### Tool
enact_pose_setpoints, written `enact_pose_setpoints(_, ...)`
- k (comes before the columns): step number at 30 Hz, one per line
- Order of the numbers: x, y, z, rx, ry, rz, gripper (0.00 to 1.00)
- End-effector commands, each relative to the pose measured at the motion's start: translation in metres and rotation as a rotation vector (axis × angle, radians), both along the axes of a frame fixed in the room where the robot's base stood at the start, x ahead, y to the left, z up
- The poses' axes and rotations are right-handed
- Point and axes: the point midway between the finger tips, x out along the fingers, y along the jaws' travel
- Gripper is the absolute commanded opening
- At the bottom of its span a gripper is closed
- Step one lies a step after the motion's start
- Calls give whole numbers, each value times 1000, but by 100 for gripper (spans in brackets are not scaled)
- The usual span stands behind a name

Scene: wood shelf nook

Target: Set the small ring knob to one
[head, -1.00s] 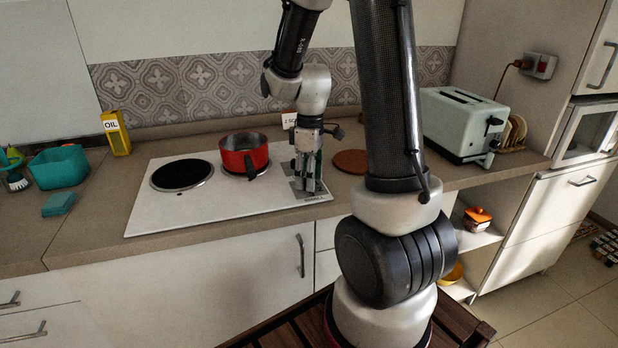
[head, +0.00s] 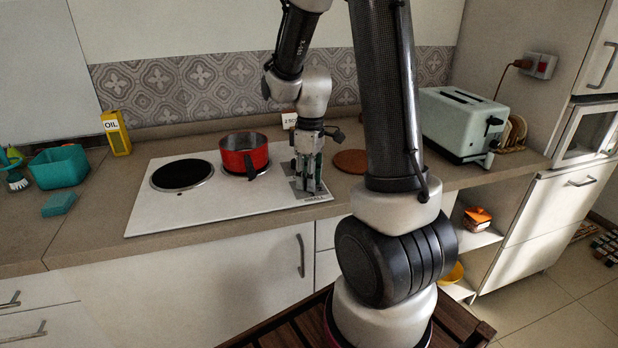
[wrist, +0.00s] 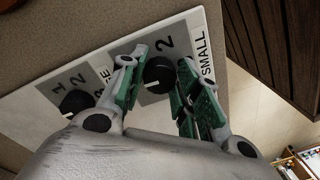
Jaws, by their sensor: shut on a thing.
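The small ring knob (wrist: 158,74) is a black round knob on a grey plate, with a white mark on its lower left side. A "2" shows beside it and a "SMALL" label (wrist: 203,55) lies to its right in the wrist view. A "1" by this knob is not visible. My gripper (wrist: 163,68) has its green-padded fingers on both sides of this knob, shut on it. In the head view my gripper (head: 308,188) points down at the cooktop's right end and hides the knob.
A second black knob (wrist: 75,102) with "1" and "2" sits to the left in the wrist view. The white cooktop (head: 150,222) carries a red pot (head: 244,153) left of my gripper. A round brown board (head: 350,161) and a toaster (head: 462,125) stand to the right.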

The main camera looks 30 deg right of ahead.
Motion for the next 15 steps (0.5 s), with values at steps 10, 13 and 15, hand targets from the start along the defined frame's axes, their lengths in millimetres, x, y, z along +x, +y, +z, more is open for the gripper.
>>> enact_pose_setpoints(10,0,0,1,0,-2,-261,9)
enact_pose_setpoints(13,0,0,1,0,-2,-356,9)
enact_pose_setpoints(15,0,0,1,0,-2,-422,9)
